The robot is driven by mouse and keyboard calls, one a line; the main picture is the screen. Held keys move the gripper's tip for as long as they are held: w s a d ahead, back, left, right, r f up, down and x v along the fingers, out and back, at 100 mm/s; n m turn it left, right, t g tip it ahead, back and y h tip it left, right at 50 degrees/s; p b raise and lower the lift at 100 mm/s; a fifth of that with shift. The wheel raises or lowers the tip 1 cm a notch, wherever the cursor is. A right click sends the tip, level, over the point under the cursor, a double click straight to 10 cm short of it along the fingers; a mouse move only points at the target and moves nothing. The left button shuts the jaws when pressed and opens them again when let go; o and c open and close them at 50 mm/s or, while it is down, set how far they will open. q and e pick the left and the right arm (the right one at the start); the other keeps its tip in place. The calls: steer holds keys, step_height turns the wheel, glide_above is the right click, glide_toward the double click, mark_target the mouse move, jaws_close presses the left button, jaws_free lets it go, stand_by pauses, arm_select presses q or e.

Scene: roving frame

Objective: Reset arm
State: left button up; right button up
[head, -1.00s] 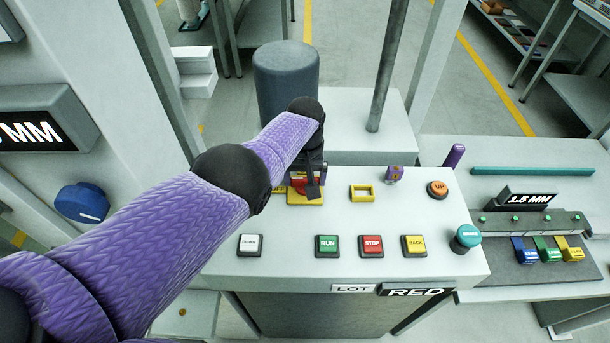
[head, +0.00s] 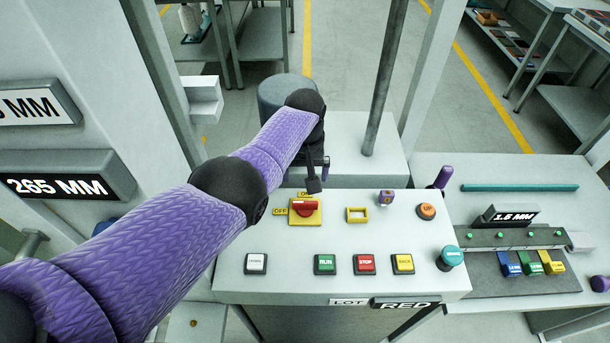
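My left arm reaches in from the left, purple with black joints. Its gripper (head: 314,180) hangs behind the red rotary switch, above the back edge of the control panel (head: 330,235). Its fingers are small and dark, and I cannot tell whether they are open or shut. The red rotary switch (head: 304,208) sits on a yellow plate marked OFF and ON, with its handle lying sideways toward the OFF label. The gripper looks clear of the switch.
The panel carries a white button (head: 256,263), a green RUN button (head: 325,264), a red STOP button (head: 364,264), a yellow button (head: 402,263), an orange UP button (head: 426,211) and a teal knob (head: 450,257). A metal post (head: 387,80) rises behind. Displays (head: 65,176) hang at left.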

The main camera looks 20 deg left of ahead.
steer(key=shift+a, duration=0.3)
